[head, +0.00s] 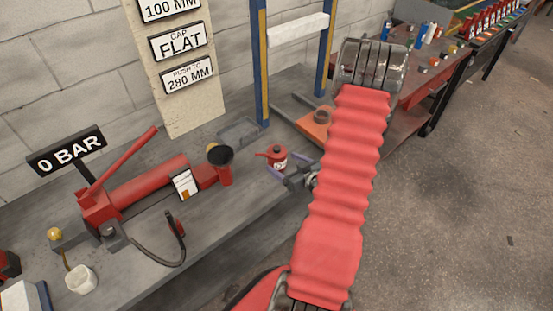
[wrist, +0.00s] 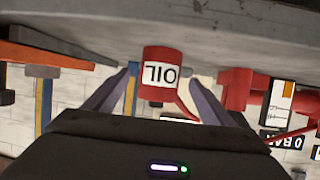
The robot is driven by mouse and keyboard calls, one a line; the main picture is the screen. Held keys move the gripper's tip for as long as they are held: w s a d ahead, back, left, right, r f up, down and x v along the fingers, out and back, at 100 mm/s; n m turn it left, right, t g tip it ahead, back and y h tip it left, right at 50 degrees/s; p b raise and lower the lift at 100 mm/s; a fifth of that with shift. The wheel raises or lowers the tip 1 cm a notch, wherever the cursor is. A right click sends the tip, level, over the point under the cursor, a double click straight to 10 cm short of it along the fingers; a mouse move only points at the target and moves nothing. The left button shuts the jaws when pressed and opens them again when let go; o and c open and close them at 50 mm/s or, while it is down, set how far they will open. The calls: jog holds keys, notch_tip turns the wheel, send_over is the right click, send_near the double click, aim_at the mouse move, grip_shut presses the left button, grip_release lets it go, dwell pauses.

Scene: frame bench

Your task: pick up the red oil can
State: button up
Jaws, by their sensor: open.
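The red oil can (head: 277,154) stands upright on the grey bench, with a white label and a thin spout pointing left. In the wrist view, which is upside down, the can (wrist: 162,72) shows its "OIL" label between my two fingers. My gripper (head: 286,168) is open at the bench's front edge, low beside the can. In the wrist view the gripper's fingers (wrist: 162,80) lie one on each side of the can, with visible gaps. I cannot tell how deep the can sits between them.
A blue and yellow press frame (head: 262,65) with an orange block (head: 316,124) stands behind and right.

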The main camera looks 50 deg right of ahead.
aim_at(277, 158)
jog(key=shift+x, duration=2.6)
jog(key=shift+r, duration=0.2)
jog(key=shift+c, duration=0.2)
jog(key=c, duration=1.5)
